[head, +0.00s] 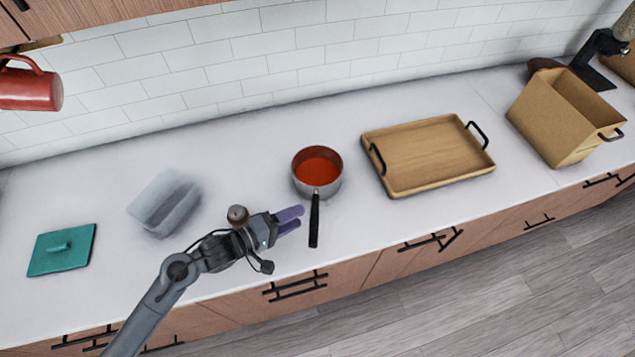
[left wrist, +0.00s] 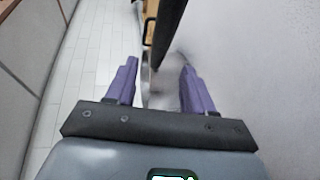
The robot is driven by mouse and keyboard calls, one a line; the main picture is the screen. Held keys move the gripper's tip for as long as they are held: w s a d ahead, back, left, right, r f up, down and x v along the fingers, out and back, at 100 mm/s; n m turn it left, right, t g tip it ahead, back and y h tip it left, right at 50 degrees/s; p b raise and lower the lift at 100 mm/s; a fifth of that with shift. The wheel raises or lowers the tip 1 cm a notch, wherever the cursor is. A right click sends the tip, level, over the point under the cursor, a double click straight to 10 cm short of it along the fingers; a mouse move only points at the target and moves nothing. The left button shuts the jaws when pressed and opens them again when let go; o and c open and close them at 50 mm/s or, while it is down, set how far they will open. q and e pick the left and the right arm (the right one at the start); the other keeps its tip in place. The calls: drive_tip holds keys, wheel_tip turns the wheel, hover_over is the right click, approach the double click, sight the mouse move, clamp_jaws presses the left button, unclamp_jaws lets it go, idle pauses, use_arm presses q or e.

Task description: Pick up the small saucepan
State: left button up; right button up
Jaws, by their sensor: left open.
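The small saucepan (head: 302,183) stands upright on the white counter in the head view. It is metal with a red-orange inside, and its black handle (head: 314,222) points toward the counter's front edge. My left gripper (head: 291,220) is open just left of the handle, with its purple fingers pointing at it. In the left wrist view, the dark handle (left wrist: 168,32) runs down toward the space between the open fingers (left wrist: 158,85). The pan's body is not clear there. My right gripper is not in view.
A wooden tray (head: 430,155) with black handles lies right of the saucepan, and a tan bin (head: 560,118) stands further right. A clear container (head: 165,203) and a teal lid (head: 62,250) are on the left. A red mug (head: 28,88) hangs upper left.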

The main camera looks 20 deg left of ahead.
sight(316, 197)
use_arm(q)
drive_tip(key=shift+b+x, duration=0.4)
drive_tip(key=shift+x, duration=3.85)
drive_tip(key=shift+s+d+r, duration=0.1)
drive_tip(key=shift+d, duration=0.05)
clamp_jaws()
drive_tip(key=shift+r, duration=0.15)
